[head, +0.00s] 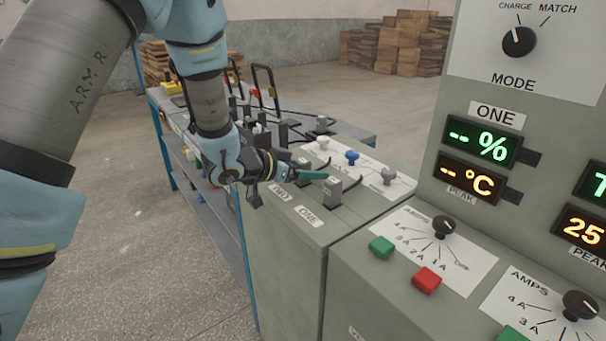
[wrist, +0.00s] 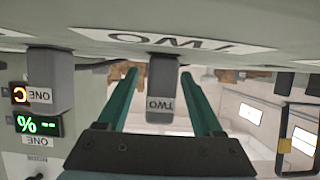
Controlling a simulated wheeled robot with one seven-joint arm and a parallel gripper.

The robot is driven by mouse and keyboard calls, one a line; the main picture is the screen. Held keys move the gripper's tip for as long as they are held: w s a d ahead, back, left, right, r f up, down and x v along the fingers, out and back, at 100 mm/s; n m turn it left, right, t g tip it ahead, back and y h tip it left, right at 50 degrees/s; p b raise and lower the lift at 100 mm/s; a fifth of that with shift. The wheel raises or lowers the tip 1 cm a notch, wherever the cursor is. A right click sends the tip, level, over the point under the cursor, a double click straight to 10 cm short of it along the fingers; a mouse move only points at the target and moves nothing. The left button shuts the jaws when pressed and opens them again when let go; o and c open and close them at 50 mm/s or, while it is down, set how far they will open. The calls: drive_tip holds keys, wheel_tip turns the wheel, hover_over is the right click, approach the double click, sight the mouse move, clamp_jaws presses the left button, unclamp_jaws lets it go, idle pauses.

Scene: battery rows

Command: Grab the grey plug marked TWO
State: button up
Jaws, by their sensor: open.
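The grey plug marked TWO (wrist: 161,82) shows in the wrist view, upside down, below a TWO label (wrist: 172,41) on the panel. My gripper (wrist: 159,74) is open, with one green finger on each side of this plug and a visible gap on both sides. The plug is between the fingers but not clamped. In the head view my gripper (head: 309,170) is at the charger's top left, and its fingers partly hide the plug. The grey plug marked ONE (wrist: 50,82) stands beside it, outside the fingers; it also shows in the head view (head: 332,191).
Plug ONE is close to one finger. Grey, blue and white knobs (head: 352,157) stand behind the plugs. A panel with displays (head: 480,140) rises on the right. Green and red buttons (head: 427,280) are in front. More plugs and cables line the bench to the left.

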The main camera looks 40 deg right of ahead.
drive_tip(key=shift+d+f, duration=0.2)
drive_tip(key=shift+d, duration=0.15)
clamp_jaws()
idle(0.3)
